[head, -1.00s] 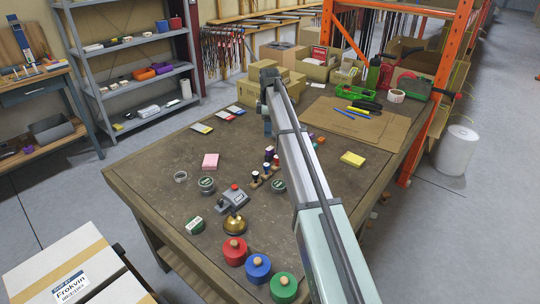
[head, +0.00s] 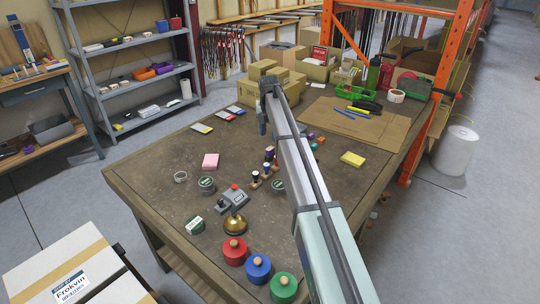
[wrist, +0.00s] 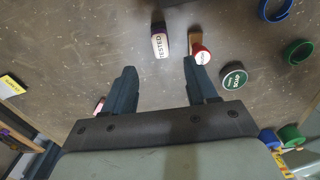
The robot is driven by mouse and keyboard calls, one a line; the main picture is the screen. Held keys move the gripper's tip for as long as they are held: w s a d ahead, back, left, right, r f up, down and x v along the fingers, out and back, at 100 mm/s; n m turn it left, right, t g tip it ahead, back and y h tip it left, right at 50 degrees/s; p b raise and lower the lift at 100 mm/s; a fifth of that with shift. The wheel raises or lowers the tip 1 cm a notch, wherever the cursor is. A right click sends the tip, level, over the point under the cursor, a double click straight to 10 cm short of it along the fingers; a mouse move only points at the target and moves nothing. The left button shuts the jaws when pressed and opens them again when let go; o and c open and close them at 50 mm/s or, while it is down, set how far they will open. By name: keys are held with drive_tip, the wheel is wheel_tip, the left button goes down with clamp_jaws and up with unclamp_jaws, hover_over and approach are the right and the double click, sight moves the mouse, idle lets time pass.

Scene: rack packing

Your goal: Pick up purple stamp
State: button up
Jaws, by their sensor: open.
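My gripper (wrist: 158,88) is open, with nothing between its fingers in the wrist view. Just beyond the fingertips stands a dark, purplish stamp (wrist: 158,27) with a white label reading TESTED. Beside it, near the right finger, is a stamp with a red and white round end (wrist: 201,54).
A round green tin (wrist: 233,76) is right of the fingers in the wrist view. A grey device (head: 232,200), a brass bell (head: 235,222) and red (head: 233,252), blue (head: 257,268) and green (head: 284,287) pots stand nearer the front. The table's left-middle is mostly clear.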

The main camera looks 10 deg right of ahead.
sight(270, 148)
drive_tip(key=f, duration=1)
drive_tip(key=shift+w+d+f, duration=0.1)
drive_tip(key=shift+d+f, duration=0.15)
drive_tip(key=shift+f, duration=0.05)
clamp_jaws()
